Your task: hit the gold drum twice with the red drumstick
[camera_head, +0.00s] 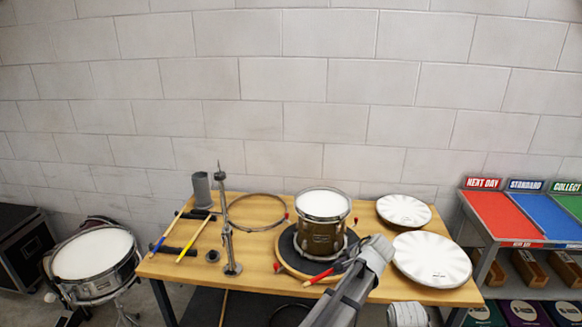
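The gold drum (317,239) stands upright with its white head up, on a dark round pad with a wooden rim, near the table's middle. The red drumstick (318,277) shows in front of the drum's base, with its red part pointing down to the left. Its other end is hidden at my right gripper (345,265). The dark fingers of that gripper look closed around the stick, low beside the drum's right front. The stick is below the level of the drum's head. My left gripper is out of view.
Blue (164,236) and yellow (193,242) sticks lie at the table's left, near a metal stand (228,240) and a grey cup (201,190). A hoop (257,212) lies behind. Two pale cymbals (404,211) (432,258) are at the right. A snare drum (92,255) stands left of the table.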

